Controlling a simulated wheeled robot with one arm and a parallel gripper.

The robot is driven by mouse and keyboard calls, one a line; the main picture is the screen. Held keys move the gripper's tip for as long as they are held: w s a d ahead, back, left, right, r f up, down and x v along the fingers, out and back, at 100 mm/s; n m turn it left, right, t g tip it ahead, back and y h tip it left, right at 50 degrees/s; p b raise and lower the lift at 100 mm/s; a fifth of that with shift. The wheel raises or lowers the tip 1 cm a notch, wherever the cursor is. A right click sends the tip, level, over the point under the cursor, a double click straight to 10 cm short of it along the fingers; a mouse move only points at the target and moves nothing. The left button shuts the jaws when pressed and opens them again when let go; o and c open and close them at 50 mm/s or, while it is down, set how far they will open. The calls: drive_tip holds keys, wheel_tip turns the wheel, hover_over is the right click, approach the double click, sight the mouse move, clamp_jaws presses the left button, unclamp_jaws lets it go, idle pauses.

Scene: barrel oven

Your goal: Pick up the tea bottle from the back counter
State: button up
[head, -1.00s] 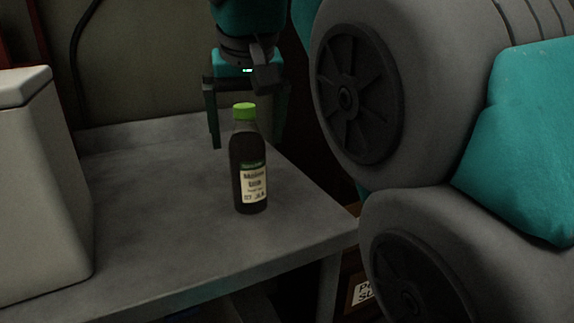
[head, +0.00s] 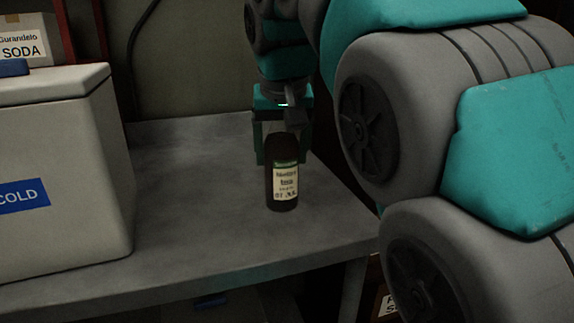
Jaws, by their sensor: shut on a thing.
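The dark tea bottle (head: 283,180) stands upright over the grey counter (head: 190,215), with a cream and green label facing me. I cannot tell whether its base still touches the counter. My gripper (head: 282,148) points down over the bottle from above and is shut on its upper part. One finger shows on each side of the bottle. The bottle's green cap is hidden by the gripper.
A pale cooler box (head: 75,165) with a blue COLD label stands on the counter at left. A box labelled SODA (head: 25,42) is behind it at the upper left. The counter's front edge is close in front of the bottle. Bare counter lies between cooler and bottle.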

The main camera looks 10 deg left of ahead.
clamp_jaws()
drive_tip(key=shift+r, duration=0.2)
idle(0.5)
